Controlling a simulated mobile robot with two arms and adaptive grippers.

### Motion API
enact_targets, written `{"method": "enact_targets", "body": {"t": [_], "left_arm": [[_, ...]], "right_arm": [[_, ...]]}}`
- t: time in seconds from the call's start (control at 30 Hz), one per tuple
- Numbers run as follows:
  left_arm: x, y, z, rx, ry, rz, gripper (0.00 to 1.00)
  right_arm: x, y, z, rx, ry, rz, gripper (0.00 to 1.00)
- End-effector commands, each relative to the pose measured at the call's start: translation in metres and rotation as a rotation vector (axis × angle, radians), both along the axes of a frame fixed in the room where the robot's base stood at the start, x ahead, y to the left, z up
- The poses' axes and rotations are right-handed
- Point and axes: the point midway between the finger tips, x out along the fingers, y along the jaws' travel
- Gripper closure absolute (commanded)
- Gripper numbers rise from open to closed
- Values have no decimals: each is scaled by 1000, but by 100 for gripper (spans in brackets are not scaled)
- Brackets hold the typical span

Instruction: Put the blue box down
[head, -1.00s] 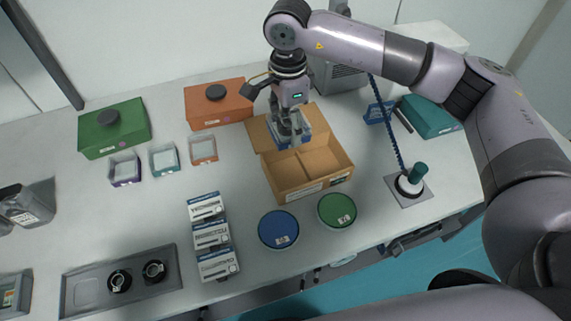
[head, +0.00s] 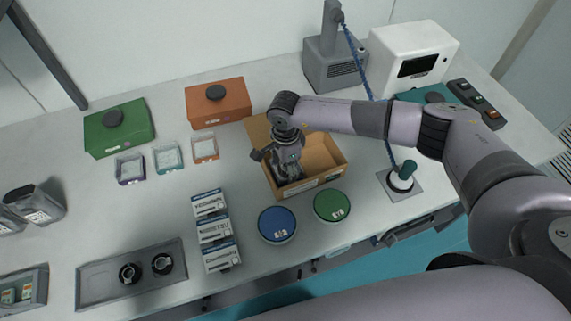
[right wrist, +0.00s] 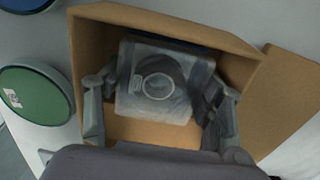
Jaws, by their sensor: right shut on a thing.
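My right gripper (head: 287,172) reaches down into the left part of the open cardboard box (head: 325,160). In the right wrist view my right gripper (right wrist: 160,115) has a finger on each side of the held box (right wrist: 158,88), which shows a grey, see-through-looking top with a round ring. Its blue sides are hardly visible from here, and the gripper mostly hides it in the head view. The held box is inside the cardboard walls; I cannot tell whether it touches the floor. My left gripper is not in view.
A blue round lid (head: 277,224) and a green round lid (head: 332,206) lie in front of the cardboard box. White labelled boxes (head: 214,230) stand to the left. A blue cord (head: 372,90) hangs near a green-handled tool (head: 404,172) at right.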

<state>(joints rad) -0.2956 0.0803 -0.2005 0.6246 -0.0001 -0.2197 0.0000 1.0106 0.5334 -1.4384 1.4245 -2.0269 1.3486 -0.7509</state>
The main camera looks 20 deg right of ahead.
Motion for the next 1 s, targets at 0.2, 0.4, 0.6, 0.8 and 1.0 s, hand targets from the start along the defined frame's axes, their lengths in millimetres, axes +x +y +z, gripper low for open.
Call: {"method": "enact_targets", "body": {"t": [0.2, 0.4, 0.6, 0.8, 1.0], "left_arm": [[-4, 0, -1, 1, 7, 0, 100], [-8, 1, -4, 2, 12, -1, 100], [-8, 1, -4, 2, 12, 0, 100], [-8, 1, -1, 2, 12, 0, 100], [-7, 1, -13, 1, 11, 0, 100]], "right_arm": [[0, 0, 0, 0, -1, 1, 71], [0, 0, -2, 0, 0, 1, 32], [0, 0, -2, 0, 0, 0, 29], [0, 0, 0, 0, 0, 0, 29], [2, 0, 22, 2, -6, 3, 29]]}}
